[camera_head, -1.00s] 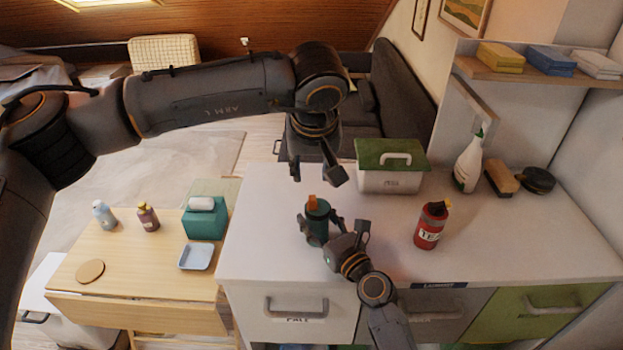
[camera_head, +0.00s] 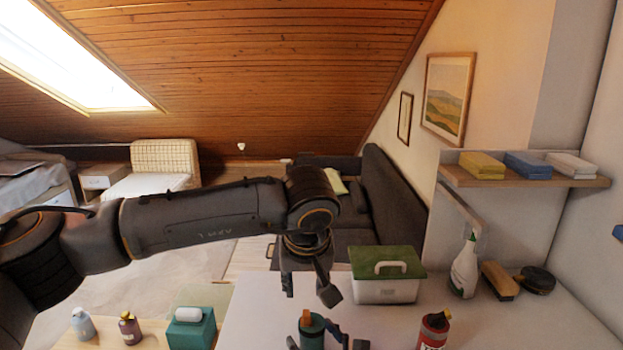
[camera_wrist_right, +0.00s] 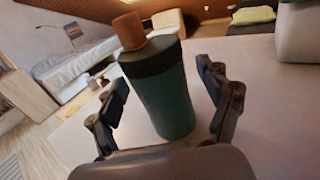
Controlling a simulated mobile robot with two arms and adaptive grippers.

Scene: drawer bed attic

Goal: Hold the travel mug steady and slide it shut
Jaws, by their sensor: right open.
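The travel mug (camera_head: 312,331) is dark green with a dark collar and an orange-brown piece on top. It stands on the white counter at the bottom of the head view, its lower part cut off. In the right wrist view the mug (camera_wrist_right: 167,92) stands between the fingers of my right gripper (camera_wrist_right: 170,95), which are open with a gap on both sides. My right gripper (camera_head: 325,342) shows only partly in the head view. My left gripper (camera_head: 311,292) hangs above and behind the mug with its fingers apart and nothing between them.
A white box with a green lid (camera_head: 387,275) stands right of my left gripper. A red bottle (camera_head: 433,331), a spray bottle (camera_head: 465,268) and a brush (camera_head: 499,281) are further right. A teal tissue box (camera_head: 191,329) is on the wooden table at left.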

